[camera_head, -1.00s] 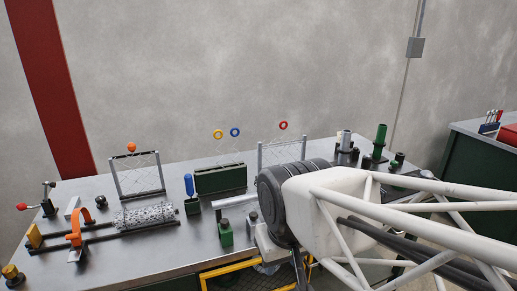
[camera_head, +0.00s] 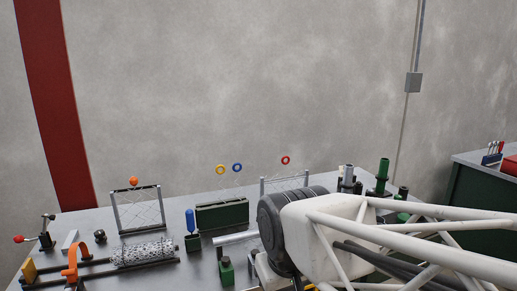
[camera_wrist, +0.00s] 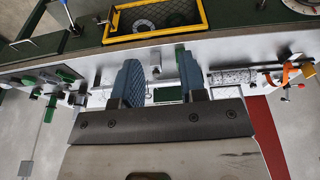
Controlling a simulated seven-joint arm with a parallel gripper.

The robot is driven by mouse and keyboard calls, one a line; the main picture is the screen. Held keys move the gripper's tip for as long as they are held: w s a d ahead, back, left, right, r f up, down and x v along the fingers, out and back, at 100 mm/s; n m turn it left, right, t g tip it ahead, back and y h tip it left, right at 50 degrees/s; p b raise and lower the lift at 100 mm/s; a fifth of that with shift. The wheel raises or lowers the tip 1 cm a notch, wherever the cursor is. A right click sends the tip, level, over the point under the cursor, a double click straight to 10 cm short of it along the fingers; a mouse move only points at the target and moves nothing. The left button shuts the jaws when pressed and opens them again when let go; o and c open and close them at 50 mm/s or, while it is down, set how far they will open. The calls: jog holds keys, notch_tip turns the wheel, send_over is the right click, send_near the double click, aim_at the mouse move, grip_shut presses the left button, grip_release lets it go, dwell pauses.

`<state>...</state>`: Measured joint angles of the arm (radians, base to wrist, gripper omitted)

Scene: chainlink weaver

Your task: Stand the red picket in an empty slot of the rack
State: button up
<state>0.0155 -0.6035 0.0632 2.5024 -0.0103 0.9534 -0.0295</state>
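The red picket shows in the head view as a red ring (camera_head: 285,160) raised above a grey wire-mesh frame (camera_head: 284,183). Its shaft is too thin or hidden to make out, and I cannot tell what supports it. The rack appears to be the long dark green block (camera_head: 222,217) left of my arm. A yellow ring (camera_head: 220,169) and a blue ring (camera_head: 237,168) rise above it; its slots are too small to see. My gripper (camera_wrist: 160,78) is open in the wrist view, with blue-grey fingers apart and no held object visible. The arm hides the fingers in the head view.
A second mesh frame with an orange ball (camera_head: 133,181) stands at left. In front are a mesh roll (camera_head: 145,254) and an orange clamp (camera_head: 74,262). A blue-handled tool (camera_head: 190,222) stands beside the rack. Green and dark cylinders (camera_head: 382,175) crowd the right.

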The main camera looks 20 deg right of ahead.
jog(key=w+d+r+n, duration=0.3)
jog(key=w+d+r, duration=0.15)
jog(key=w, duration=0.75)
jog(key=w+d+r+n+g, duration=0.1)
jog(key=w+d+r+n, duration=0.3)
jog(key=w, duration=0.7)
jog(key=w+d+r+n, duration=0.25)
jog(key=w+r, duration=0.35)
jog(key=w, duration=0.6)
jog(key=n+g, duration=0.2)
jog(key=n, duration=0.6)
send_near(286, 157)
jog(key=shift+w+d+f, duration=0.15)
jog(key=shift+d+f, duration=0.05)
jog(key=shift+f, duration=0.15)
jog(key=shift+f, duration=0.15)
jog(key=shift+f, duration=4.55)
